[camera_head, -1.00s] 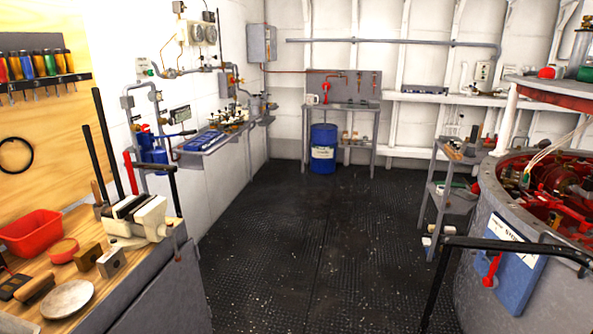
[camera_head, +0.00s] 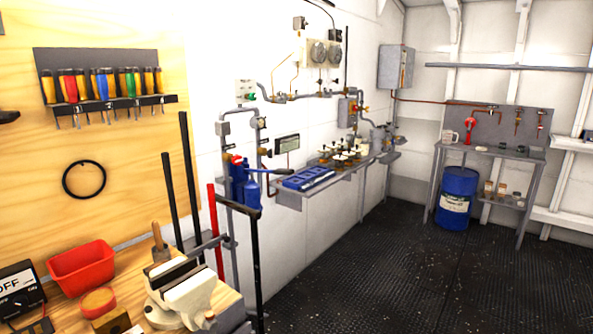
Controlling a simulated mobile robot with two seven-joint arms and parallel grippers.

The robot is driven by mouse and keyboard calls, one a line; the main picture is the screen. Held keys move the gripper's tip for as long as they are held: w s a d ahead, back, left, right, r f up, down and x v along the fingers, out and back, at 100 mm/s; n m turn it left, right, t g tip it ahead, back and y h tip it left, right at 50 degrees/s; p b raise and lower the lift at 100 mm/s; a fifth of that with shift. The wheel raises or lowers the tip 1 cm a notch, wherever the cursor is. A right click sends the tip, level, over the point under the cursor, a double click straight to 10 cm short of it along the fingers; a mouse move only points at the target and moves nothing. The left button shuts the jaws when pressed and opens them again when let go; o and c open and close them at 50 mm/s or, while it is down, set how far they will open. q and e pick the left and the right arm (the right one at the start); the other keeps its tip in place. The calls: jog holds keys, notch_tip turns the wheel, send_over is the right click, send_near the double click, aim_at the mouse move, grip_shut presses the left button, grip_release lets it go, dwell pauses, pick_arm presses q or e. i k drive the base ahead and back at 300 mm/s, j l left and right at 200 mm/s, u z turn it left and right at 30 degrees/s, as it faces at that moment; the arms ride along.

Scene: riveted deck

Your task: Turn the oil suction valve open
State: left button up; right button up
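No part is readably marked as the oil suction valve, so I cannot tell which one it is. On the white left wall, grey pipework carries a fitting with a green knob (camera_head: 245,92) and a grey box with brass-coloured fittings (camera_head: 350,110). A red fitting (camera_head: 236,160) sits above blue cylinders (camera_head: 244,188) with a blue lever (camera_head: 268,171). On the far bench's back panel, a red valve-like part (camera_head: 470,125) stands beside smaller red-topped fittings (camera_head: 518,120). All are too small to tell open or closed. Neither gripper is in view.
A wooden workbench with a vise (camera_head: 182,290), red bin (camera_head: 82,265) and upright black bars (camera_head: 172,200) fills the near left. A wall shelf (camera_head: 290,200) juts out. A blue drum (camera_head: 457,195) stands under the far bench. The dark floor (camera_head: 370,280) is clear.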

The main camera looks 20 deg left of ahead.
aim_at(236, 159)
jog(key=i+l+u, duration=0.1)
jog(key=i, duration=0.6)
jog(key=i+l+u, duration=0.15)
jog(key=i, duration=0.5)
jog(key=i+l+u, duration=0.15)
jog(key=i+u, duration=0.3)
jog(key=i+l+u, duration=0.25)
jog(key=u, duration=0.15)
jog(key=i+l+u, duration=0.3)
jog(key=u, duration=0.15)
jog(key=i+l+u, duration=0.25)
jog(key=l+u, duration=0.15)
jog(key=l, duration=0.1)
